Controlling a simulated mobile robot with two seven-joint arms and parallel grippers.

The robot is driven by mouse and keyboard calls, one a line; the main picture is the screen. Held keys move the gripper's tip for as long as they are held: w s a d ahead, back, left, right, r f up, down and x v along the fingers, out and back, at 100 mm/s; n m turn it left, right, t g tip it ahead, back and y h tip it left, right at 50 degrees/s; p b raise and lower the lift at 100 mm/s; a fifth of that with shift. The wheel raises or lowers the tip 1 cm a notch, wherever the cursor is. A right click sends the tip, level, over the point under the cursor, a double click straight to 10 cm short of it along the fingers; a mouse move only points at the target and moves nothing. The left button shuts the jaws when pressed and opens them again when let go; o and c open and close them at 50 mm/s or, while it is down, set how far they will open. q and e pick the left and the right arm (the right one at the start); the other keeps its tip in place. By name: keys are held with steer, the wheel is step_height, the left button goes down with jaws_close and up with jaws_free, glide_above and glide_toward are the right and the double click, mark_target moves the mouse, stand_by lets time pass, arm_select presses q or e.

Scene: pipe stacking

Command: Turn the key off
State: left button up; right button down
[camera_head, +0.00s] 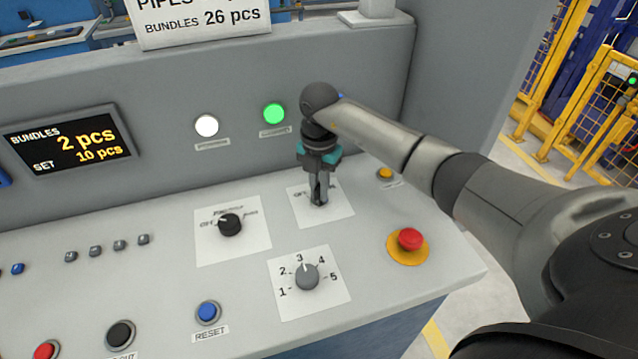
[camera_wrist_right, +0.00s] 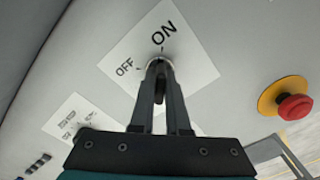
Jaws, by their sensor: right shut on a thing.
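My right gripper (camera_head: 319,199) reaches down to the key switch on the sloped grey control panel. In the right wrist view, its fingers (camera_wrist_right: 159,68) are shut on the key, which is mostly hidden between them. The key switch sits on a white label plate (camera_head: 340,204) marked OFF and ON; in the right wrist view this plate (camera_wrist_right: 188,48) shows both words just beyond the fingertips. The key's exact angle cannot be told. The green lamp (camera_head: 274,113) on the upright panel is lit. My left gripper is not in view.
A black selector knob (camera_head: 230,225) stands left of the key switch, and a numbered grey knob (camera_head: 307,276) below it. A red emergency button (camera_head: 410,239) on a yellow base is to the right. A small yellow button (camera_head: 385,173) sits near my right arm.

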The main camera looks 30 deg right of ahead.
steer(key=shift+n, duration=1.8)
steer(key=shift+b, duration=0.3)
steer(key=shift+n+b, duration=0.3)
steer(key=shift+n, duration=1.4)
steer(key=shift+n, duration=1)
steer(key=shift+n+b, duration=0.35)
steer(key=shift+n, duration=0.35)
